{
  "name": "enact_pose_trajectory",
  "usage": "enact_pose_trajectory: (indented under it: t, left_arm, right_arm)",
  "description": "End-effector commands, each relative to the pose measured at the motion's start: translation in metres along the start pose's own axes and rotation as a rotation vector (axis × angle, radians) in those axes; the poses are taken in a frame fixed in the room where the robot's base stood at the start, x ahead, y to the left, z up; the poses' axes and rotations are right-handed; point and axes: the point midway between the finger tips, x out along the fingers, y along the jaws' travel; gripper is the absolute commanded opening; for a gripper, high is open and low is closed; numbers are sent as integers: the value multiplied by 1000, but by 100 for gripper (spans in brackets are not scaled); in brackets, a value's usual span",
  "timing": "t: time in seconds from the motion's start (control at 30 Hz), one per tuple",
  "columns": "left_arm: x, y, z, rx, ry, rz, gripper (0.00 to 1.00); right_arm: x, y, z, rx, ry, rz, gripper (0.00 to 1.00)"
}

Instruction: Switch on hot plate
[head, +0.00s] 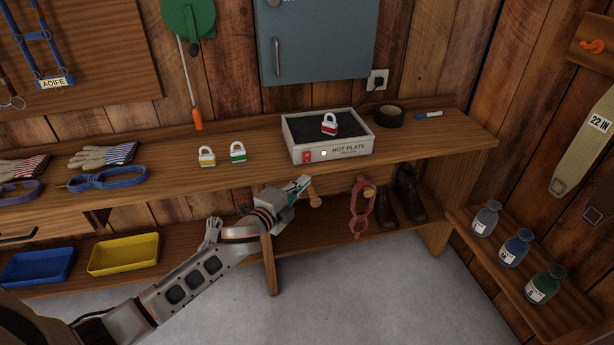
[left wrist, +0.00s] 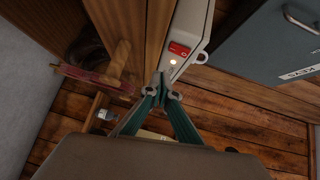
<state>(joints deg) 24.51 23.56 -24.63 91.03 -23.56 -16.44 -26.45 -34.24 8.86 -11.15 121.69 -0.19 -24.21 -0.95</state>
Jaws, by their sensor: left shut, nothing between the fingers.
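The hot plate (head: 338,151) is a pale box with a black top, on the bench near its front edge. Its front carries a red switch (head: 307,156) and, beside it, a small round light (head: 324,153) that looks bright white. In the left wrist view the red switch (left wrist: 180,50) and the bright light (left wrist: 173,61) are both clear. My left gripper (head: 305,180) is shut and empty, just in front of and below the switch, with a visible gap. Its closed tips (left wrist: 161,82) point towards the hot plate's front. My right gripper is not in view.
A red padlock (head: 329,125) lies on the hot plate's black top. Yellow (head: 207,157) and green (head: 238,153) padlocks lie to its left, black tape (head: 389,116) to its right. The bench's front edge (head: 420,151) is close to my gripper. Red tack (head: 361,205) hangs below.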

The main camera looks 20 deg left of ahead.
Motion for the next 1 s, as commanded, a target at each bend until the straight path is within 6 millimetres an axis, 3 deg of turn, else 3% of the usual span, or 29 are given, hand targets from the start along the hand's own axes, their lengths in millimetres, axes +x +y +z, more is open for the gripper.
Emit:
enact_pose_trajectory:
  t: [0.2,0.4,1.0]
  left_arm:
    - [-40,5,1,0,0,-2,0]
    - [-64,10,1,-1,0,-2,0]
    - [-74,11,1,0,0,-2,0]
  right_arm:
    - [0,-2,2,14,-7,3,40]
    - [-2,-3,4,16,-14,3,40]
    - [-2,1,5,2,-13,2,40]
